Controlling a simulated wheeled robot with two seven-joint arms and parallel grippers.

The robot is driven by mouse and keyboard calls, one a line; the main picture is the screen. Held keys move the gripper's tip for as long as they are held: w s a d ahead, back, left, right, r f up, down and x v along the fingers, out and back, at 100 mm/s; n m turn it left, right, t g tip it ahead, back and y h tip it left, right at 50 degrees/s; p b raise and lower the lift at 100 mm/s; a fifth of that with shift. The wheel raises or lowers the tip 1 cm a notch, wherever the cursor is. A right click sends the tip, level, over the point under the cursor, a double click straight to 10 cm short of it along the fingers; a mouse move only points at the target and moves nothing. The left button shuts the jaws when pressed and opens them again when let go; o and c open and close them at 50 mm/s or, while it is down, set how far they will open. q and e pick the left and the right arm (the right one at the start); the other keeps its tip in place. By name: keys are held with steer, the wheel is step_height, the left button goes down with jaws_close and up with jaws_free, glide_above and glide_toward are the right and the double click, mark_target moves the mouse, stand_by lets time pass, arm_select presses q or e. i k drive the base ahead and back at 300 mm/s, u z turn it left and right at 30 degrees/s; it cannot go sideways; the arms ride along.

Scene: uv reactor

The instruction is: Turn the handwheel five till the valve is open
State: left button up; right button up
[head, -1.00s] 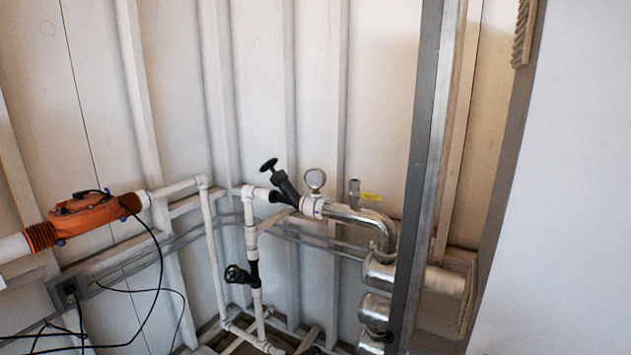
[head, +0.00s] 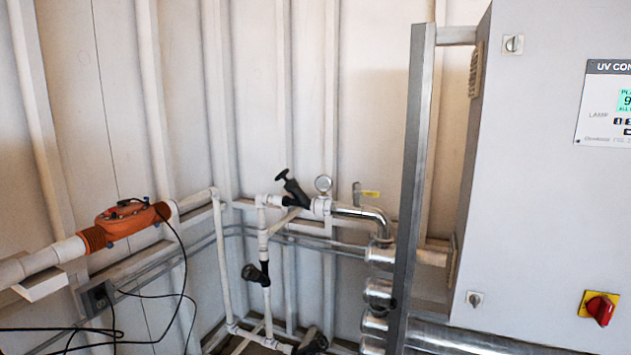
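Several black valves with handwheels sit on the white pipework in the head view. The upper valve (head: 295,191) is angled, with its small black handwheel (head: 282,175) at the upper left end. A middle valve on the vertical pipe has a black handwheel (head: 250,272) facing left and towards me. A third dark valve (head: 312,342) is low down near the bottom edge, partly cut off. No number label is readable, so I cannot tell which is handwheel five, or whether any valve is open. Neither of my grippers is in view.
A grey metal post (head: 412,180) stands in front of the steel pipes. A large white UV control cabinet (head: 530,200) with a red rotary switch (head: 600,309) fills the right. An orange pipe unit (head: 125,218) and loose black cables (head: 150,295) are at left.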

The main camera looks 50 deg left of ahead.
mark_target(282, 175)
steer(key=z, duration=0.2)
steer(key=k, duration=0.3)
steer(key=u, duration=1.05)
steer(key=i, duration=0.9)
steer(key=u, duration=3.6)
steer(key=k, duration=1.05)
steer(key=z, duration=1.1)
steer(key=i, duration=0.5)
